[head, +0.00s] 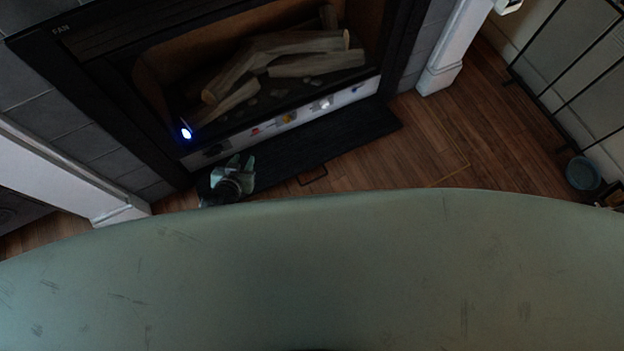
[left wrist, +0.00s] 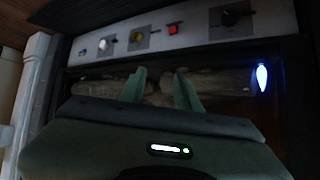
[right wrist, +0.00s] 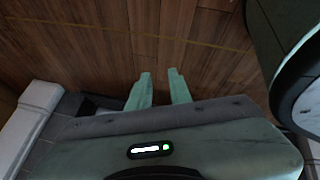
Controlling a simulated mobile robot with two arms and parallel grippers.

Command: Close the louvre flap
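The louvre flap (head: 350,140) is a dark panel hinged down at the base of the fireplace, lying low in front of it. A thin loop handle (head: 313,176) shows at its outer edge. Behind it, the pale control strip (head: 290,118) is exposed, and shows in the left wrist view (left wrist: 200,30). My left gripper (head: 241,160) is over the flap's left part, close to the strip; its fingers (left wrist: 160,72) are apart with nothing between them. I cannot tell whether it touches the flap. My right gripper (right wrist: 159,72) is open and empty above the wood floor.
Logs (head: 285,60) lie behind the fireplace opening. White surround posts (head: 450,50) stand at both sides. A black metal frame (head: 570,85) and a round blue-grey container (head: 582,173) are at the right. Wood floor (head: 440,140) is clear right of the flap.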

